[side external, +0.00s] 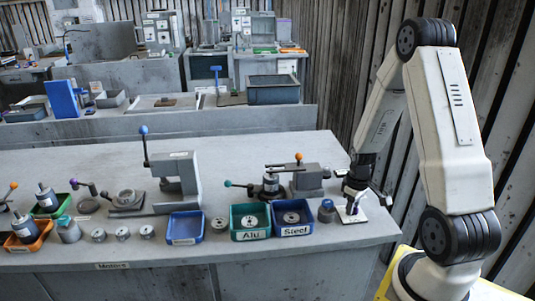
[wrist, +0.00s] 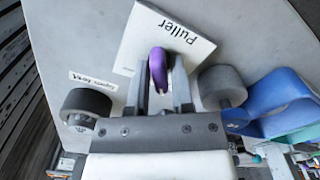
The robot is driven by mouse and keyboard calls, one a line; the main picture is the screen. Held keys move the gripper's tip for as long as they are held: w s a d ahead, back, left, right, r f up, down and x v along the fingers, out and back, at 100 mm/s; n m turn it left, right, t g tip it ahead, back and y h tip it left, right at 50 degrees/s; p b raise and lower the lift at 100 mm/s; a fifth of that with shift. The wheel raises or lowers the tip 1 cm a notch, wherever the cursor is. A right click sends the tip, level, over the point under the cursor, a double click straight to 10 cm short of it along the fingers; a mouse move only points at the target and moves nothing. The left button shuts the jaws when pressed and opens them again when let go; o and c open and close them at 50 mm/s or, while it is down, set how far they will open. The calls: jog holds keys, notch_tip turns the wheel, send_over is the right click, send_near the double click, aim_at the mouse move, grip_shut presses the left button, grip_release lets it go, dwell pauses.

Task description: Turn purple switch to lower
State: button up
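A lever with a purple knob (side external: 75,184) stands at the left of the bench, on a small grey fixture (side external: 127,200), far from my gripper (side external: 351,205). My gripper points down at the right end of the bench over a white plate (side external: 350,214). In the wrist view the plate (wrist: 140,45) reads "Puller". A curved purple piece (wrist: 158,68) lies between the two grey fingers of my gripper (wrist: 165,85). Whether the fingers press on it is unclear, and its lower part is hidden. The lever's exact setting is too small to tell.
Blue "Steel" (side external: 291,231) and green "Alu" (side external: 249,236) trays stand left of my gripper, beside a small blue-topped part (side external: 326,211). A tool with an orange knob (side external: 299,157) and a press with a tall blue-knobbed lever (side external: 143,130) rise behind. Several small round parts line the front left.

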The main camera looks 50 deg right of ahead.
grip_shut()
